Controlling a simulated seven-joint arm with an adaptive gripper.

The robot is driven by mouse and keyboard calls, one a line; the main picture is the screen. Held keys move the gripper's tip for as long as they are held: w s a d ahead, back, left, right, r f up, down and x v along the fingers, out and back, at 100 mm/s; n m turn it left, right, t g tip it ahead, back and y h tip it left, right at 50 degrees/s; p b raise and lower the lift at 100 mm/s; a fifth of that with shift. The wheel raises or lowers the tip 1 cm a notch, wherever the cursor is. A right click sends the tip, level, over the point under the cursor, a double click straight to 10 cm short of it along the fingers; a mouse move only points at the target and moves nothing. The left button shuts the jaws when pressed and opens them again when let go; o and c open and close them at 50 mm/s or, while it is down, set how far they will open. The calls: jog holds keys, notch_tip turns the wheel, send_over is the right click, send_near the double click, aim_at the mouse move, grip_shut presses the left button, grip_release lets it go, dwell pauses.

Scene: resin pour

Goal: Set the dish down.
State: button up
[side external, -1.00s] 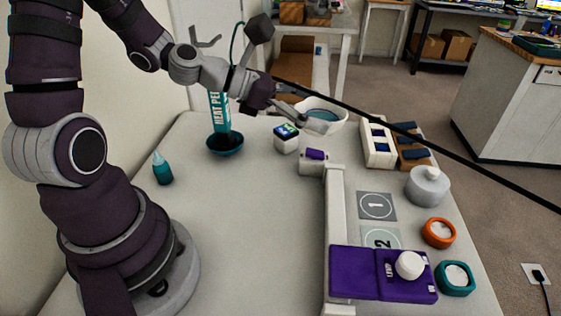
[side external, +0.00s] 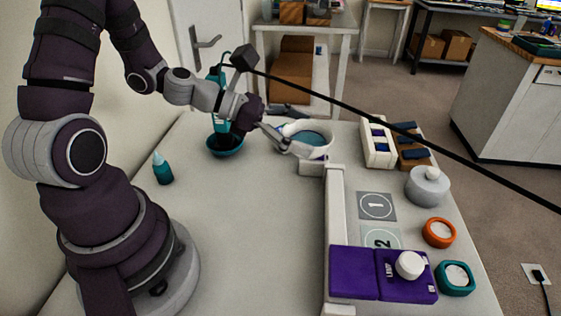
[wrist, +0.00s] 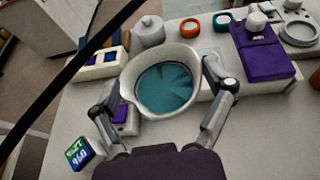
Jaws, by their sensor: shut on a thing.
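The dish (side external: 308,152) is a white, wide-rimmed bowl with teal liquid in it. My gripper (side external: 284,128) is shut on it, with one finger on each side in the wrist view. In that view the dish (wrist: 165,109) looks roughly level. In the side view it is at the far end of the white rail, over or just behind a small white block (side external: 312,168). I cannot tell exactly how high it is above the table.
Mats marked 1 (side external: 376,206) and 2 (side external: 381,238) lie right of the rail (side external: 336,220). A purple device (side external: 352,273) stands nearer. A grey lidded pot (side external: 427,186) and white rack (side external: 376,150) are at right. A display cube (wrist: 80,153) shows in the wrist view.

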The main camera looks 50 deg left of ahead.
jog(key=s+d+f+m+g+h, duration=0.3)
jog(key=s+d+f+m+g, duration=0.1)
jog(key=s+f, duration=0.1)
jog(key=m+g+h, duration=0.2)
jog(key=m+g, duration=0.4)
send_over(270, 294)
notch_tip(270, 294, down, 8)
jog(key=shift+r, duration=0.2)
jog(key=shift+f, duration=0.35)
jog(key=o, duration=1.1)
jog(key=shift+c, duration=0.2)
